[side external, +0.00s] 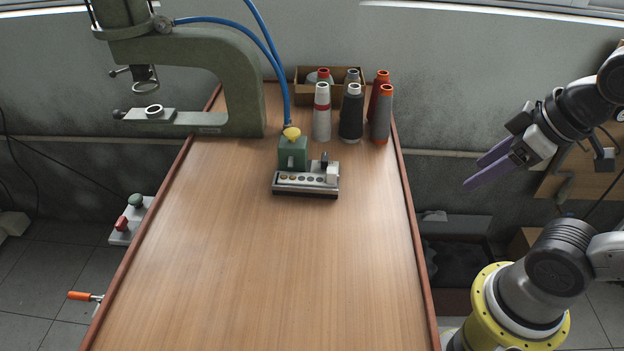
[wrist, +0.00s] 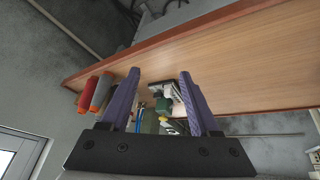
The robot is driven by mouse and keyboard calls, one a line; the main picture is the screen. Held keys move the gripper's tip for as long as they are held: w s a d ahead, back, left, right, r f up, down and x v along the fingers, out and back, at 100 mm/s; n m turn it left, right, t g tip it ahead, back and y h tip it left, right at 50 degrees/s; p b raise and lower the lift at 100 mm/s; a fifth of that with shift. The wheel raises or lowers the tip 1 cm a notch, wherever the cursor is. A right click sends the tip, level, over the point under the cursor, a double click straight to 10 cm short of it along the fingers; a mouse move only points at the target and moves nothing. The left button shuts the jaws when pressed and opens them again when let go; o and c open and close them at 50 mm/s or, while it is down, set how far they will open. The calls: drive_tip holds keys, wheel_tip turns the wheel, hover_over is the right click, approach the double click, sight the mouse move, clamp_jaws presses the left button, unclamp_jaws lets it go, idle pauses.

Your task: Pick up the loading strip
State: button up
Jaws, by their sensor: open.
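The loading strip looks to be the pale strip with several round spots (side external: 298,179) along the front of a small fixture on the table. The fixture carries a green block (side external: 292,152) with a yellow knob (side external: 291,133) and a white block (side external: 332,173) at its right end. My gripper (side external: 475,172) is open and empty, with purple fingers. It is in the air off the table's right edge, well apart from the strip. In the wrist view the fixture's green block (wrist: 165,104) shows between the fingers (wrist: 160,74); the strip is too small to make out there.
Several thread cones (side external: 321,112) and a cardboard box (side external: 301,75) stand behind the fixture. A green press (side external: 240,85) stands at the back left, and blue hoses (side external: 268,45) come down near the fixture. The table's front (side external: 260,280) is clear; raised edging runs along its sides.

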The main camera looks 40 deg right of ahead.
drive_tip(key=w+a+r+n+g, duration=0.2)
drive_tip(key=w+r+n, duration=0.75)
drive_tip(key=n, duration=0.75)
drive_tip(key=n+g, duration=0.3)
drive_tip(key=n, duration=0.4)
hover_over(332, 169)
drive_tip(key=f, duration=1.6)
drive_tip(key=shift+s+f, duration=0.2)
drive_tip(key=shift+s, duration=0.15)
drive_tip(key=shift+w+f, duration=0.2)
drive_tip(key=shift+f, duration=1.25)
drive_tip(key=shift+w+f, duration=0.2)
drive_tip(key=shift+f, duration=1.25)
clamp_jaws()
